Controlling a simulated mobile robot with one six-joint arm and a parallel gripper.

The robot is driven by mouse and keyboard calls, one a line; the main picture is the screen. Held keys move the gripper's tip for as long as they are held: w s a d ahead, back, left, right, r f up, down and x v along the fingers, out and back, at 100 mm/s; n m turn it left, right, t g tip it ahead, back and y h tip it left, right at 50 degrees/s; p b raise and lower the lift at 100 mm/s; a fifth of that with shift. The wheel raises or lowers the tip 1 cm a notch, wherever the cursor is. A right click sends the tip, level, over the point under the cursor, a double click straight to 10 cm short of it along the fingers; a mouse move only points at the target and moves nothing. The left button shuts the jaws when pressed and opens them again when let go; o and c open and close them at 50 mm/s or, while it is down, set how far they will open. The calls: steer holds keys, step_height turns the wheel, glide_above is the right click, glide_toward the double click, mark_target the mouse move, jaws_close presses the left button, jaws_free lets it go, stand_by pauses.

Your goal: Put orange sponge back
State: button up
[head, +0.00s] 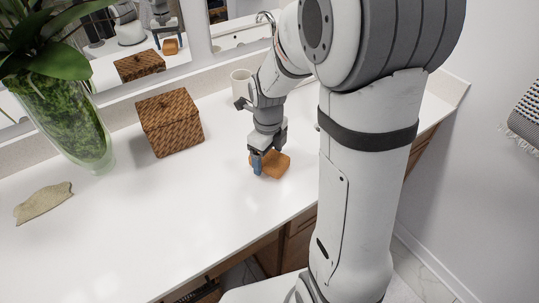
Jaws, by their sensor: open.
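An orange sponge (277,165) lies on the white countertop (225,220), left of my large arm link. My gripper (262,163) points down at the sponge, and its fingers are open. One blue-grey finger shows in front of the sponge's left side. The far finger and part of the sponge are hidden, so I cannot tell whether the fingers touch it.
A brown woven box (170,124) stands left of the gripper. A white cup (241,84) stands behind it near the mirror (130,50). A glass vase (75,130) with a plant and a beige fish-shaped piece (44,203) are at the left. The front counter is clear.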

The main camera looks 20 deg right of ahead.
mark_target(268, 156)
step_height(268, 156, up, 11)
steer(key=s+n+t, duration=0.1)
steer(key=s+n, duration=0.6)
steer(key=n, duration=0.7)
steer(key=s+n+t, duration=0.1)
steer(key=s+n, duration=0.6)
steer(key=n, duration=0.7)
steer(key=shift+s+d+r+t, duration=0.15)
steer(key=shift+d+r+t, duration=0.2)
steer(key=shift+r, duration=0.1)
steer(key=shift+c, duration=0.2)
